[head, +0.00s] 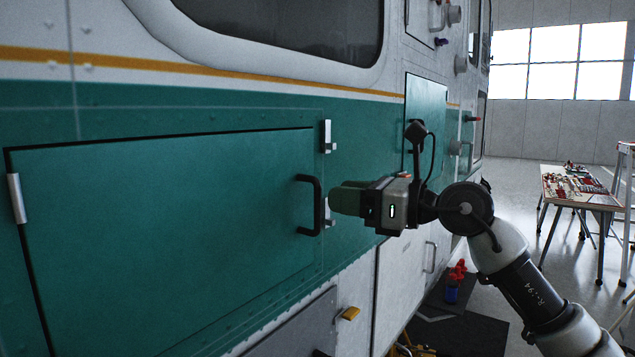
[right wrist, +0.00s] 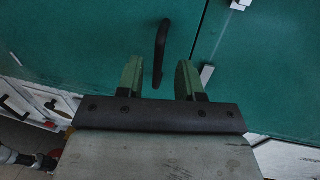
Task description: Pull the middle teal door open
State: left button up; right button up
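The middle teal door (head: 160,235) is a wide panel on the vehicle's side and looks closed, its face flush with the wall. It fills much of the right wrist view (right wrist: 80,50). Its black vertical bar handle (head: 318,205) is near the door's right edge. My right gripper (head: 338,198) is just right of the handle in the head view. In the right wrist view its green fingers (right wrist: 158,78) are apart, with the handle (right wrist: 161,45) showing between and beyond them. I cannot tell whether they touch it. My left gripper is in neither view.
Metal latch pieces (head: 326,136) sit beside the door's right edge, and a hinge (head: 17,198) is at its left. White lower panels (head: 405,280) are below. A table with tools (head: 575,188) stands at the right, with open floor (head: 510,225) between it and the vehicle.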

aim_at(317, 187)
jog(key=p+x, duration=0.1)
jog(key=x, duration=0.4)
jog(key=shift+a+p, duration=0.1)
jog(key=shift+p, duration=0.2)
grip_shut()
